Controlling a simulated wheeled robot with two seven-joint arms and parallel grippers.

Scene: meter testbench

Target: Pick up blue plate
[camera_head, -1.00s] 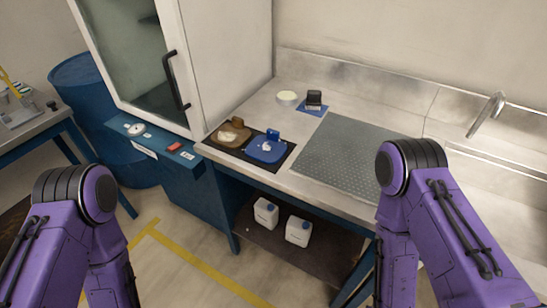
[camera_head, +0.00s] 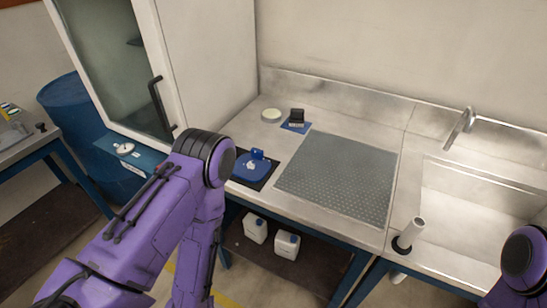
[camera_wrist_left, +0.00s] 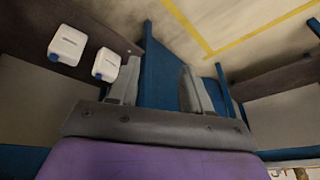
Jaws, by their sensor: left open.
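The blue plate (camera_head: 252,166) lies on a black mat (camera_head: 262,184) at the left front part of the metal bench, with a blue block-like piece and a small white item on it. My left arm covers the area left of the plate in the head view. The left gripper's fingers are hidden there. In the left wrist view the left gripper (camera_wrist_left: 160,66) is open and empty, with floor and blue bench structure behind it. It is apart from the plate, which does not show in that view. My right gripper is out of view.
A perforated grey mat (camera_head: 340,178) lies right of the plate. A pale round dish (camera_head: 271,115) and a dark device on a blue base (camera_head: 295,124) stand behind. The sink (camera_head: 478,215) is at right, near a white cylinder (camera_head: 411,232). White jugs (camera_head: 287,245) sit on the lower shelf.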

